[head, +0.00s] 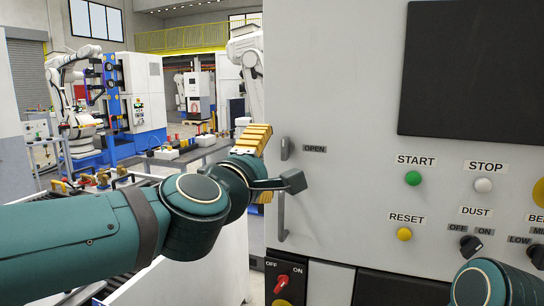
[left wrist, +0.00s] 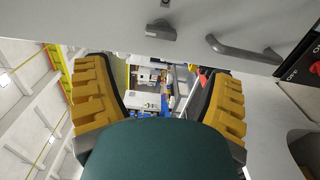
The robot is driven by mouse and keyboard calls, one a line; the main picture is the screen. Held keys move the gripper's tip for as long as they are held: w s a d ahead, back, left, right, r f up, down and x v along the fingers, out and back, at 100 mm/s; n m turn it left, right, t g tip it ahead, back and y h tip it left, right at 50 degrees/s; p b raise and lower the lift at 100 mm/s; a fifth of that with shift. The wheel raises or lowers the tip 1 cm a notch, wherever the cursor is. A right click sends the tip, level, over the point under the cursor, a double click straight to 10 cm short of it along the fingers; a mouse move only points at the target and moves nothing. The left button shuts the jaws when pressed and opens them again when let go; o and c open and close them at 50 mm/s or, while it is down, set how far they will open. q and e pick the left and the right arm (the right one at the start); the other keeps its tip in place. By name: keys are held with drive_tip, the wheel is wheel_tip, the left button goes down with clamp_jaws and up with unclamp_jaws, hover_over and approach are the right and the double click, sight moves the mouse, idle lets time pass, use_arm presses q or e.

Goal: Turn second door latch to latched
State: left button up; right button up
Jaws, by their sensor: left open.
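The door latch (head: 284,148) is a small grey lever on the pale machine front, standing upright beside the OPEN label (head: 314,149). It also shows as a grey lever near the top of the left wrist view (left wrist: 161,31). My left gripper (head: 260,168) is open, its yellow padded fingers spread. In the head view it appears just left of the latch. In the left wrist view, the latch lies beyond the gap between the fingers (left wrist: 147,75), apart from both and not held. My right gripper is out of view; only part of my right arm shows.
A grey bar handle (head: 281,217) is below the latch; it also shows in the left wrist view (left wrist: 245,50). A red OFF/ON switch (head: 282,284) sits lower. START (head: 412,178), STOP (head: 483,185) and RESET (head: 404,234) buttons are at right. A cluttered workbench stands behind my left arm.

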use_arm(q)
drive_tip(key=shift+v, duration=0.95)
drive_tip(key=w+a+f+m+g+y, duration=0.1)
drive_tip(key=w+f+m+g, duration=0.15)
drive_tip(key=f, duration=1.05)
drive_tip(key=w+a+f+m+g, duration=0.1)
drive_tip(key=f+m+g, duration=0.15)
drive_tip(key=f, duration=0.95)
drive_tip(key=w+a+f+m+g+y, duration=0.1)
drive_tip(key=f+m+g, duration=0.15)
drive_tip(key=f, duration=1.05)
drive_tip(key=s+a+f+m+g, duration=0.1)
drive_tip(key=s+f+g, duration=0.3)
drive_tip(key=s+f, duration=0.5)
drive_tip(key=s+a+f+m+g, duration=0.1)
drive_tip(key=s+f+m+g, duration=0.3)
drive_tip(key=s+f, duration=0.6)
wheel_tip(320, 180, down, 6)
drive_tip(key=shift+s+a+f, duration=0.15)
drive_tip(key=shift+s+a, duration=0.15)
drive_tip(key=shift+a, duration=0.05)
drive_tip(key=shift+m, duration=0.25)
